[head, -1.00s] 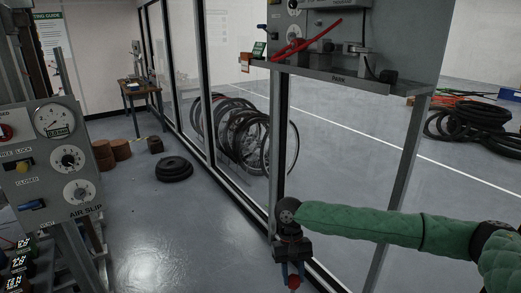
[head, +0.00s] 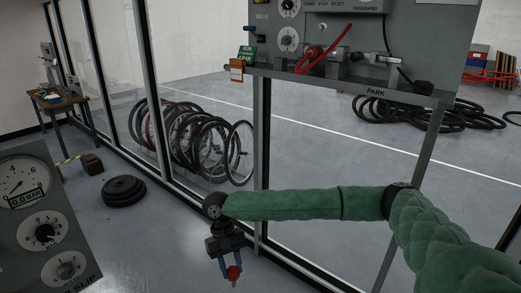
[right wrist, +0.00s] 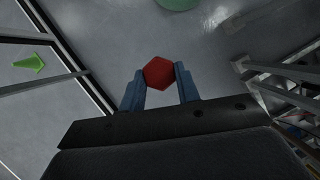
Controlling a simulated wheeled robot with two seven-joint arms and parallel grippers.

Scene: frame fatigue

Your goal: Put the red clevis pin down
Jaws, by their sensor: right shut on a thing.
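The red clevis pin (head: 233,272) is between the fingers of my right gripper (head: 228,271). In the right wrist view the pin's red six-sided head (right wrist: 159,72) shows between the two blue fingers (right wrist: 159,90). My right gripper is shut on it and points down, holding it in the air over the grey floor. The pin's lower part is mostly hidden or too small to make out. My left gripper is not in view.
A gauge panel (head: 40,225) stands at the left. Bicycle wheels (head: 200,145) stand behind the glass partition.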

